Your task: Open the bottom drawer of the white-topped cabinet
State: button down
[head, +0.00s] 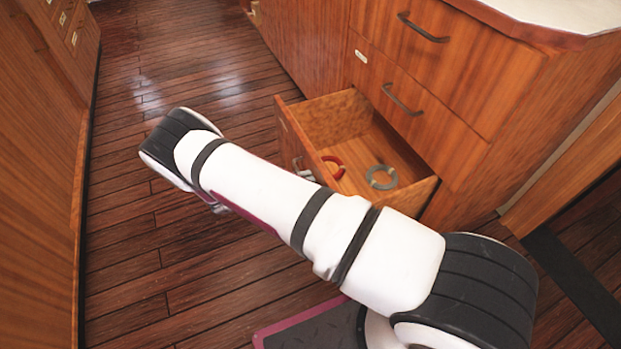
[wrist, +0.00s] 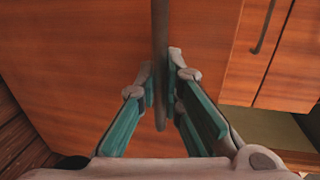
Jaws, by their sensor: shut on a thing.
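The white-topped cabinet (head: 470,85) stands at the upper right in the head view. Its bottom drawer (head: 325,118) is pulled out, with the inside well visible. My gripper (head: 304,171) is at the front of this drawer, largely hidden behind my arm. In the wrist view, my gripper (wrist: 162,88) is shut on the dark bar handle (wrist: 160,40), with one finger on each side of it. The wooden drawer front (wrist: 90,50) fills much of that view.
A red ring (head: 335,166) and a grey ring (head: 382,177) lie in the drawer. The two drawers above, with handles (head: 422,28) and (head: 402,100), are closed. Plank floor (head: 125,215) is clear at left, up to a wooden cabinet (head: 40,170).

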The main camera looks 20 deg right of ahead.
jog(key=shift+a, duration=0.2)
jog(key=c, duration=2)
grip_release()
jog(key=shift+a, duration=0.1)
jog(key=v, duration=1.1)
jog(key=shift+a, duration=0.4)
jog(key=shift+r, duration=0.15)
